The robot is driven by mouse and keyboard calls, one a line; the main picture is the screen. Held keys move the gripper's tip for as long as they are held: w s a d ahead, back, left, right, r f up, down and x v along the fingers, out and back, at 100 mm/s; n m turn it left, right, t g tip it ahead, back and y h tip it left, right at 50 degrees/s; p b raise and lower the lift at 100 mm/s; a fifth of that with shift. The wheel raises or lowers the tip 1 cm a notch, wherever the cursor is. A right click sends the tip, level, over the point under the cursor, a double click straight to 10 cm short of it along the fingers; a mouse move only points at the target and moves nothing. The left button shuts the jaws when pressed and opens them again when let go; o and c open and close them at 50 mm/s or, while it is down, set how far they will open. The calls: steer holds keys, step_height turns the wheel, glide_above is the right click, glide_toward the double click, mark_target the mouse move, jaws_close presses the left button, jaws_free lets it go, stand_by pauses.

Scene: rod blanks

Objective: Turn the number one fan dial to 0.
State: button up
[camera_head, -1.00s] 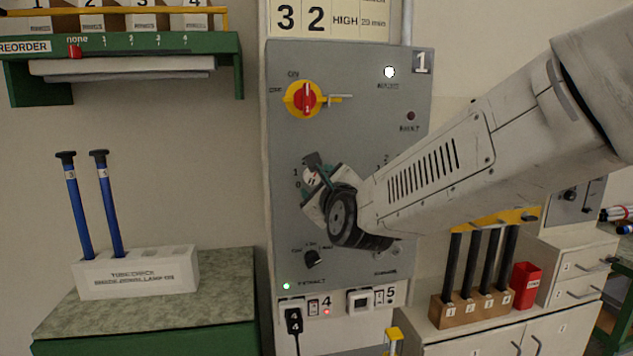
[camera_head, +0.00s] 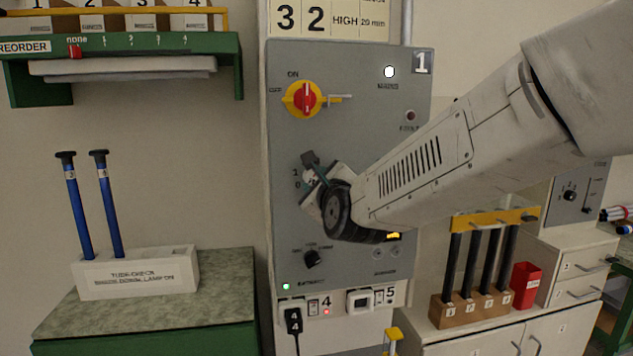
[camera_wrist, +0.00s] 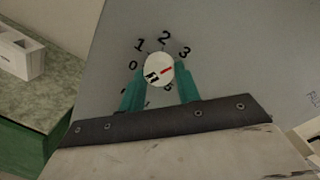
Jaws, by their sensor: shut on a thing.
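The number one panel (camera_head: 285,220) is a grey cabinet front marked 1. In the wrist view the fan dial (camera_wrist: 158,66) is a pale round knob with a red mark and a small black mark. The figures 0, 1, 2 and 3 run around it from left to right. The red mark points right and slightly up, roughly towards the 3. My gripper (camera_wrist: 157,88) is shut on the dial, one teal finger on each side. In the head view my gripper (camera_head: 315,174) hides most of the dial and its scale.
A red and yellow switch (camera_head: 304,99) sits above on the panel, a small black knob (camera_head: 312,259) below. A white block with two blue rods (camera_head: 138,272) stands on the left bench. A rack of black rods (camera_head: 472,310) and a red cup (camera_head: 525,285) stand at right.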

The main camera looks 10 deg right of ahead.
steer(key=n, duration=0.4)
steer(key=shift+r, duration=0.1)
steer(key=n, duration=0.3)
steer(key=shift+n+g, duration=0.3)
steer(key=n+h, duration=0.1)
steer(key=n, duration=0.2)
steer(key=shift+r, duration=0.1)
steer(key=n, duration=0.4)
steer(key=shift+a+r+n, duration=0.1)
steer(key=shift+a+n, duration=0.05)
steer(key=shift+n, duration=0.15)
steer(key=n, duration=0.3)
steer(key=shift+h, duration=0.4)
steer(key=n, duration=0.3)
steer(key=shift+a+n, duration=0.15)
steer(key=shift+n, duration=0.15)
steer(key=n+h, duration=0.1)
steer(key=n, duration=0.4)
steer(key=shift+a+n, duration=0.1)
steer(key=shift+n, duration=0.5)
